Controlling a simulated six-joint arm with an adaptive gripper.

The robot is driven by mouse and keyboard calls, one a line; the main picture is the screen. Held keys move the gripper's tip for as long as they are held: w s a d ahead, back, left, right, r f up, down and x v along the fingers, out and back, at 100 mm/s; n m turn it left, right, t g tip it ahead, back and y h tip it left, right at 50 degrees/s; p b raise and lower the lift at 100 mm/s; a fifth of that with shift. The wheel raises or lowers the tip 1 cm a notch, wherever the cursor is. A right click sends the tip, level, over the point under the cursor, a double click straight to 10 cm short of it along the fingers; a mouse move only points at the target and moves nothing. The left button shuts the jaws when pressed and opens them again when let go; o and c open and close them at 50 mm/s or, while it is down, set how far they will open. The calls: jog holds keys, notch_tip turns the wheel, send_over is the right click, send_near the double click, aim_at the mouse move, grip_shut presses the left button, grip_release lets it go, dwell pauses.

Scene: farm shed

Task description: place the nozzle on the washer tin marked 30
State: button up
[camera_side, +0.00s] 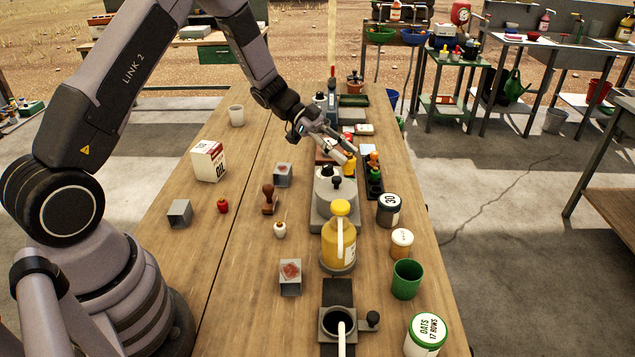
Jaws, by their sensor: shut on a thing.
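The washer tin marked 30 (389,211) stands upright on the right part of the bench. The tin and the nozzle are apart.
A dark rack (374,183) with orange and green nozzles is just right of my gripper. A grey device with a black knob (327,172) and a yellow jug (339,240) stand nearer.

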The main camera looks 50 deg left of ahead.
jog(key=w+f, duration=0.3)
jog(key=w, duration=0.1)
jog(key=w+d+f, duration=0.1)
jog(key=w+f, duration=0.2)
jog(key=w, duration=0.1)
jog(key=w+d+f, duration=0.1)
jog(key=w+f, duration=0.2)
jog(key=w, duration=0.2)
jog(key=shift+w+d+f, duration=0.1)
jog(key=shift+f, duration=0.15)
jog(key=shift+w+f, duration=0.15)
jog(key=shift+f, duration=1.55)
jog(key=shift+f, duration=0.2)
jog(key=o, duration=0.9)
